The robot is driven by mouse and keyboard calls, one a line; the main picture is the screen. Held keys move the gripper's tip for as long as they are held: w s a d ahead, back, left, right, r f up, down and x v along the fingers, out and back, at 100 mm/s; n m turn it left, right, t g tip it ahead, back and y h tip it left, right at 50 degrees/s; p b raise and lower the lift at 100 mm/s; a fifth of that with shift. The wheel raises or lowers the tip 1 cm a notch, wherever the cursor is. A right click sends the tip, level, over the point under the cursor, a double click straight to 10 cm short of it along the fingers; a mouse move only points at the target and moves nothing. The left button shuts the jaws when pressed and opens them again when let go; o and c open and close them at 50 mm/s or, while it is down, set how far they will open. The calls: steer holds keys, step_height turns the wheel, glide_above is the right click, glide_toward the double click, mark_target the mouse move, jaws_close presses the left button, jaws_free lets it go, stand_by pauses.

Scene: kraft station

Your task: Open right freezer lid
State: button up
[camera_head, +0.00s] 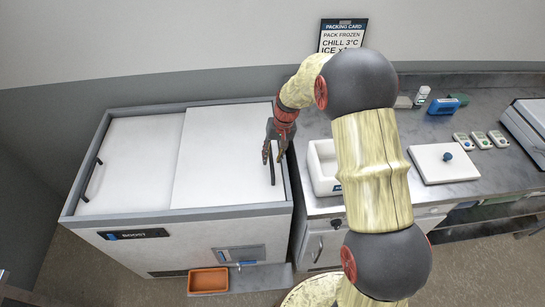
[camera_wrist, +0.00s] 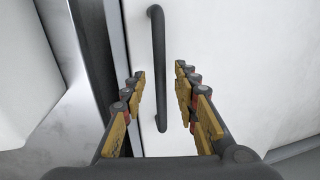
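The chest freezer stands at the left in the head view. Its right lid (camera_head: 222,155) is a white sliding panel that lies shut, overlapping the left lid (camera_head: 131,162). The right lid's dark bar handle (camera_head: 272,168) is near its right edge. My gripper (camera_head: 274,152) is over that handle. In the wrist view, my gripper (camera_wrist: 160,98) is open, with the handle (camera_wrist: 159,70) running between its two fingers. Neither finger visibly touches the handle. The depth between fingertips and handle is hard to judge.
The left lid has its own dark handle (camera_head: 92,180). A wall is behind.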

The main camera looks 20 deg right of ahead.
steer(key=shift+c, duration=1.1)
jaws_close()
